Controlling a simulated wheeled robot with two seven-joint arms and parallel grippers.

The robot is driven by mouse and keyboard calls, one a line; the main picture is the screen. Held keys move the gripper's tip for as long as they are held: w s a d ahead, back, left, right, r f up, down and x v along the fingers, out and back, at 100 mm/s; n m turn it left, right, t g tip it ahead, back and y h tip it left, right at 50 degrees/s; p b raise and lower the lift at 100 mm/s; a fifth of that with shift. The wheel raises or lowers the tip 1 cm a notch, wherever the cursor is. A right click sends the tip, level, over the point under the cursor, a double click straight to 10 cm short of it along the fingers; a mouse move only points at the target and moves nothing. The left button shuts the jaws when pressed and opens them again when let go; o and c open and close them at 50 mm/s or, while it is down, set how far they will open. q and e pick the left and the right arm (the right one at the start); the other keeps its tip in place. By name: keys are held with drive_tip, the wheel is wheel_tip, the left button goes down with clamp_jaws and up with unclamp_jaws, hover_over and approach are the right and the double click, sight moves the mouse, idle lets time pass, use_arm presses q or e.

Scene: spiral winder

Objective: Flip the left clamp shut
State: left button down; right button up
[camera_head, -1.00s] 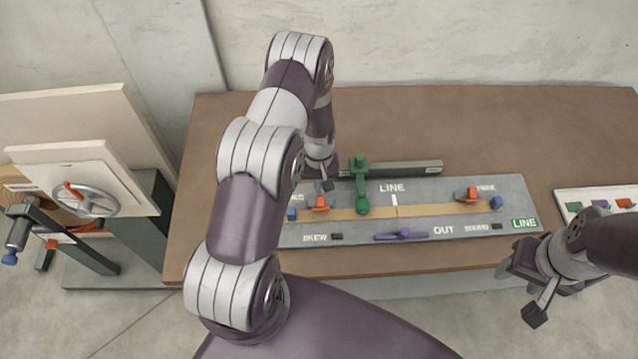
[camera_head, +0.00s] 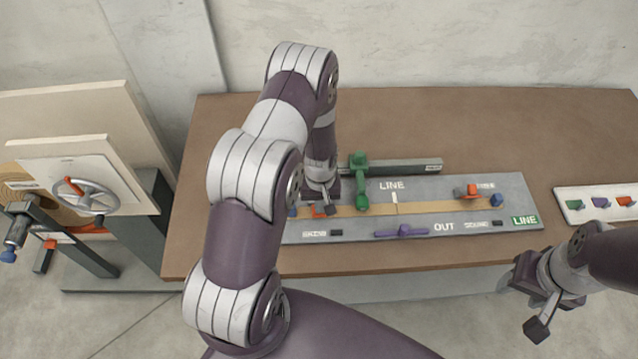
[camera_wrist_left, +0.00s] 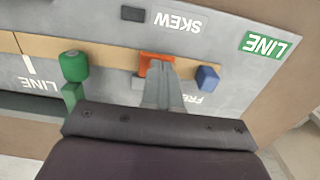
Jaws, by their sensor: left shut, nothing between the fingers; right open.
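The left clamp, with an orange part (camera_head: 318,211), sits at the left end of the tan strip on the grey board (camera_head: 300,228). The orange part also shows in the left wrist view (camera_wrist_left: 157,57), beside a blue block (camera_wrist_left: 207,77). My left gripper (camera_head: 326,203) is over this clamp. In the left wrist view its shut, empty fingers (camera_wrist_left: 165,85) reach the orange part and hide some of it; whether they touch cannot be told. My right gripper (camera_head: 533,300) is open, off the table's front right edge.
A green post and arm (camera_head: 361,185) stands just right of my left gripper. The right clamp (camera_head: 468,191), a purple lever (camera_head: 400,231) and a dark SKEW block (camera_head: 336,232) are on the board. A handwheel machine (camera_head: 85,197) stands left of the table (camera_head: 260,125).

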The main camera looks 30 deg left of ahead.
use_arm(q)
drive_tip(key=shift+s, duration=0.1)
drive_tip(key=shift+w+a+f, duration=0.2)
drive_tip(key=shift+w, duration=0.15)
drive_tip(key=shift+w+a+f+b, duration=0.15)
drive_tip(key=shift+w+b, duration=0.1)
drive_tip(key=shift+b, duration=0.1)
drive_tip(key=shift+w, duration=0.15)
drive_tip(key=shift+a, duration=0.1)
wheel_tip(320, 180, up, 5)
drive_tip(key=p, duration=0.3)
drive_tip(key=shift+f, duration=0.1)
drive_tip(key=s+d+r+b, duration=0.2)
drive_tip(key=s+d+r, duration=0.2)
drive_tip(key=s, duration=0.3)
drive_tip(key=shift+d+r, duration=0.15)
drive_tip(key=shift+r, duration=0.5)
